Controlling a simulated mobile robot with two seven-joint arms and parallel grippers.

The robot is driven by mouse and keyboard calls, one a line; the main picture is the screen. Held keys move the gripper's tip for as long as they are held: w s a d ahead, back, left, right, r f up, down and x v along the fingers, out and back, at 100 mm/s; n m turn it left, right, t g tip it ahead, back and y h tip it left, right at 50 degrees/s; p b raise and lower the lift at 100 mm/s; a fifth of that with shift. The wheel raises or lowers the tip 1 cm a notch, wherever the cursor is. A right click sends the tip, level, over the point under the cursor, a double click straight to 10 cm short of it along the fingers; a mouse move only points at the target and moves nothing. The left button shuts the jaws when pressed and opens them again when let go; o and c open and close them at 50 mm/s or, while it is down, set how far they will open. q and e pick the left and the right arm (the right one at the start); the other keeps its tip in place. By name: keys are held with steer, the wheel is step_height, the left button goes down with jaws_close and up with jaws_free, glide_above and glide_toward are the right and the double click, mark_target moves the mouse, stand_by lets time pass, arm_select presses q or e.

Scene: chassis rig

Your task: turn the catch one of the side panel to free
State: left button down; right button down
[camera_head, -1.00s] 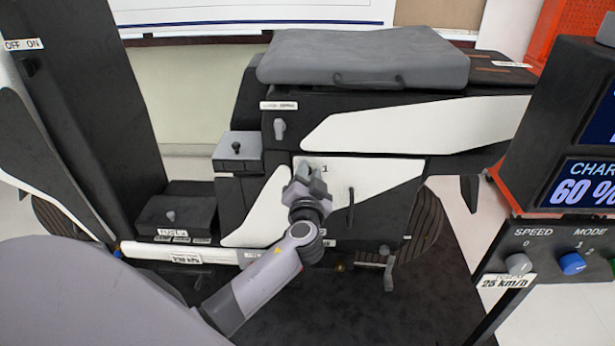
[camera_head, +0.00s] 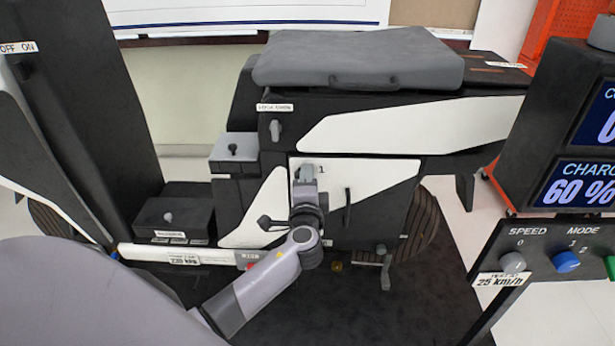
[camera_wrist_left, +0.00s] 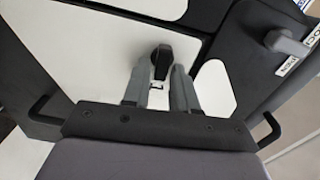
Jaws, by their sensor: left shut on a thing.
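The side panel (camera_head: 385,180) is a white sheet with a dark upright handle (camera_head: 347,204) on the black chassis, with a "1" printed near its upper left corner. My left gripper (camera_head: 304,176) is at that corner, shut on catch one. In the left wrist view, catch one (camera_wrist_left: 161,62) is a small dark lever between the two grey fingers of my left gripper (camera_wrist_left: 160,75). In the head view my gripper mostly hides the catch. The panel looks closed against the chassis. My right gripper is not in view.
A grey seat (camera_head: 360,58) tops the chassis. A grey lock lever (camera_head: 276,130) sits above and left of the panel. A black box (camera_head: 174,217) stands at the left. A display (camera_head: 585,180) and a knob console (camera_head: 545,255) stand at the right.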

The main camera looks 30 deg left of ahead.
arm_select(q)
steer(key=shift+m, duration=0.5)
steer(key=c, duration=1.1)
jaws_free()
steer(key=v, duration=0.7)
steer(key=shift+s, duration=0.1)
steer(key=shift+f, duration=0.15)
